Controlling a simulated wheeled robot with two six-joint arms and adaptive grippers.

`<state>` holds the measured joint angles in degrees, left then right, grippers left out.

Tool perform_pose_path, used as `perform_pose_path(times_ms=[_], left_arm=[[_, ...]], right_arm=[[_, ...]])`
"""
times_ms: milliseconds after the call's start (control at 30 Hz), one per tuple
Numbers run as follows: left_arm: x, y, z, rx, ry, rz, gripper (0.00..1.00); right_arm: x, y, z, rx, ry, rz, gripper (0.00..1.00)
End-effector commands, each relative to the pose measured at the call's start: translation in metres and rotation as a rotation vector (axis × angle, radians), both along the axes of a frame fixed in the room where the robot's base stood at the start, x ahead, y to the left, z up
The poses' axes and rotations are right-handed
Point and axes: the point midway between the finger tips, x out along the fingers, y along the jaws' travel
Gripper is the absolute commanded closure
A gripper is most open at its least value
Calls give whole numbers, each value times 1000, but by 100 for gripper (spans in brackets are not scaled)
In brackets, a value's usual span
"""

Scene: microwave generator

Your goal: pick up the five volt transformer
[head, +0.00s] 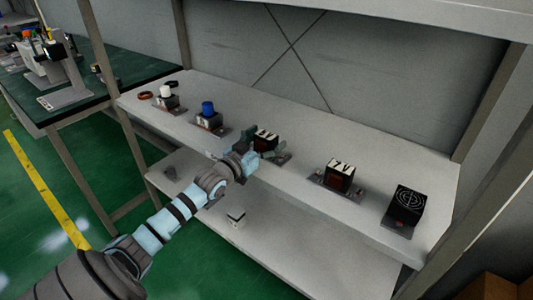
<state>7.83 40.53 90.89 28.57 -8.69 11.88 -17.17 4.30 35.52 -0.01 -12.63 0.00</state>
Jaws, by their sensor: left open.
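A dark block with a white-lettered top, the likely five volt transformer (266,138), stands on a small base on the upper shelf; its label is partly hidden and I cannot read it for certain. My left gripper (262,152) is open at this block, in front of and around its near side. I cannot tell whether the fingers touch it. A similar dark block marked 12V, the twelve volt transformer (339,178), stands to its right on its own base. My right gripper is not in view.
The upper shelf (300,176) also carries a blue-topped part (208,112), a white-topped part (166,92), an orange-red ring (145,95) and a black fan-like block (406,204). Shelf posts stand at both sides.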

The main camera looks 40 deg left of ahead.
Motion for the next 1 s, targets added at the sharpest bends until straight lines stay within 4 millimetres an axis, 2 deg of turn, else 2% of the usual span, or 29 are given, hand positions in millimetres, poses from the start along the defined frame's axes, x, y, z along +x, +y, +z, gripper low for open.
perform_pose_path(times_ms=[67,100,567,867,1000], left_arm=[[0,0,2,0,0,0,23],[0,0,2,0,0,0,27],[0,0,1,-1,0,0,100],[0,0,4,0,-4,-1,100],[0,0,14,0,-4,-2,100]], right_arm=[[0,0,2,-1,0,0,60],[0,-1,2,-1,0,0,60],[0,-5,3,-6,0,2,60],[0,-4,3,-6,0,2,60],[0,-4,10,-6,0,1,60]])
